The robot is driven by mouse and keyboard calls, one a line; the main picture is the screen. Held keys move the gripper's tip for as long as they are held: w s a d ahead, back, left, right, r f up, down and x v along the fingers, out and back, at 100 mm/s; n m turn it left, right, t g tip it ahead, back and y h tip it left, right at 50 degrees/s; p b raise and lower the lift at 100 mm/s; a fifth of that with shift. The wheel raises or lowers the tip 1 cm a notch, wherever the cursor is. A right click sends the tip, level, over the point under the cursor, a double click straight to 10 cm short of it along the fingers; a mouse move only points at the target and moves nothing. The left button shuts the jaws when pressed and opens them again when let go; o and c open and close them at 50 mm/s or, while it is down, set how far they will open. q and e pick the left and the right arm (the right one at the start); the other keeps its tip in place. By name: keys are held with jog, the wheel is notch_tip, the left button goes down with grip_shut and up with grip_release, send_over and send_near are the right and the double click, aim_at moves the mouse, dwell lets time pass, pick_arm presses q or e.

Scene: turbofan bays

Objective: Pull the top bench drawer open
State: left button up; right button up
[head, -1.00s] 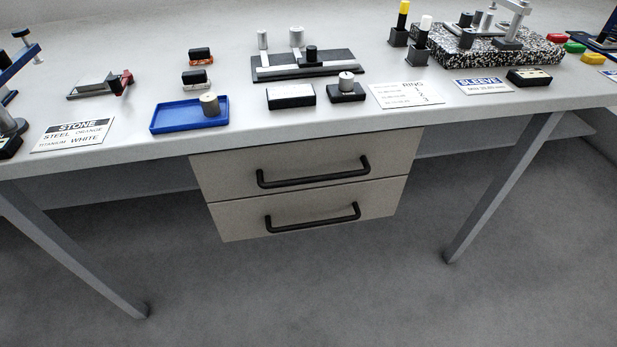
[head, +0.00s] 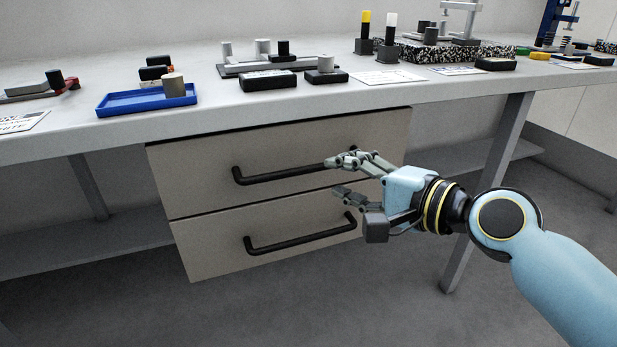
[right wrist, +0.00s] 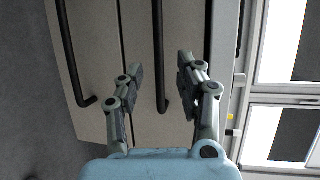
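The top bench drawer (head: 200,162) is a beige front under the bench, shut, with a black bar handle (head: 275,176). My right gripper (head: 340,176) is open in front of the right part of the drawers, its fingers pointing left. In the right wrist view the open fingers (right wrist: 158,80) stand on either side of the top handle's end (right wrist: 162,100), and nothing is held. Whether a finger touches the handle I cannot tell. My left gripper is not in view.
The lower drawer (head: 210,240) has a similar handle (head: 300,241) and is shut. The bench top holds a blue tray (head: 148,101), black blocks and a speckled stone plate (head: 460,53). A bench leg (head: 490,190) stands right of the drawers, behind my right arm.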

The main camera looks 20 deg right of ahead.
aim_at(315, 170)
jog(key=b+x, duration=0.1)
jog(key=x, duration=0.7)
jog(key=shift+d+f+b, duration=0.1)
jog(key=shift+b, duration=0.2)
grip_shut()
